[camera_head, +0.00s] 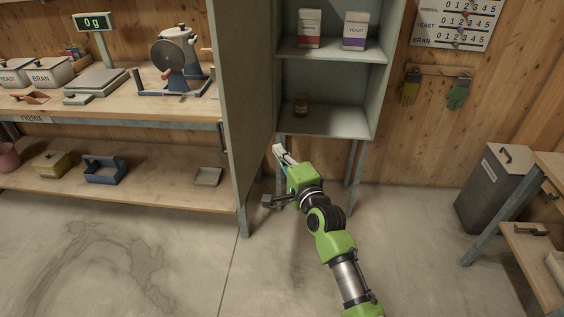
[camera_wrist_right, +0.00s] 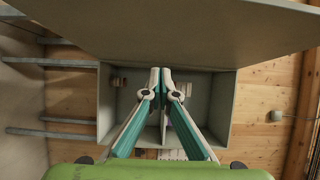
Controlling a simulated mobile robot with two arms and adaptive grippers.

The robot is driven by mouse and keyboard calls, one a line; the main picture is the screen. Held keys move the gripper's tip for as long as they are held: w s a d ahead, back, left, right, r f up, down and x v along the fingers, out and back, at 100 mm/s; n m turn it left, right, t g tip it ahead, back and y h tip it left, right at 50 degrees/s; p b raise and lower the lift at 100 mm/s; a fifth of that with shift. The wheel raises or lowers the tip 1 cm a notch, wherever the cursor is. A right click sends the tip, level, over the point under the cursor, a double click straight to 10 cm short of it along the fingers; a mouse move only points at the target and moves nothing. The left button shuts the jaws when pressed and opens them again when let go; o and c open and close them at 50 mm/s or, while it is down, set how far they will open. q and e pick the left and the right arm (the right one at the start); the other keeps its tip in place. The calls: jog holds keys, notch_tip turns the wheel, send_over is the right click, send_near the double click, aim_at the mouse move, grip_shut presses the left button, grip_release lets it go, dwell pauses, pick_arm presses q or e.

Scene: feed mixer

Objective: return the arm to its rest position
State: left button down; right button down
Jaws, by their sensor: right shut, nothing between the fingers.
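My right arm is green and black and comes in from the bottom right of the head view. Its right gripper (camera_head: 279,152) is in front of the grey cabinet (camera_head: 326,121), close to the edge of the open cabinet door (camera_head: 241,110). In the right wrist view the fingers of the right gripper (camera_wrist_right: 160,72) meet at their tips, with nothing between them. Behind them the cabinet (camera_wrist_right: 222,105) stands open, and its door (camera_wrist_right: 190,30) spans the top of the picture. My left gripper does not show.
The cabinet holds a yeast box (camera_head: 355,30), another box (camera_head: 309,28) and a small jar (camera_head: 301,104). A grey bin (camera_head: 492,188) and a table (camera_head: 548,245) stand right. The floor between is clear.

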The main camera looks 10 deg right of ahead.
jog(key=s+d+f+n+g+h, duration=0.1)
jog(key=s+f+n+g, duration=0.2)
jog(key=s+f, duration=0.75)
jog(key=s+d+f+n+g, duration=0.1)
jog(key=s+f+n+g, duration=0.25)
jog(key=f, duration=1.35)
jog(key=s+d+f+n+g+h, duration=0.1)
jog(key=s+f+n+g, duration=0.1)
jog(key=s+f, duration=0.85)
jog(key=s+d+f+n+g+h, duration=0.1)
jog(key=s+d+f+n+g, duration=0.15)
jog(key=s+f, duration=0.65)
jog(key=s+d+f+n+g, duration=0.2)
jog(key=s+f+n, duration=0.1)
jog(key=s+f, duration=0.6)
jog(key=s+d+f+n+g, duration=0.1)
jog(key=s+d+f+n, duration=0.1)
jog(key=s, duration=0.8)
jog(key=s+d+f+n+g+h, duration=0.1)
jog(key=s+d+f+g, duration=0.1)
jog(key=s, duration=0.8)
jog(key=shift+s+d+f+n+g, duration=0.3)
jog(key=shift+d+f+n, duration=0.1)
jog(key=shift+f, duration=0.45)
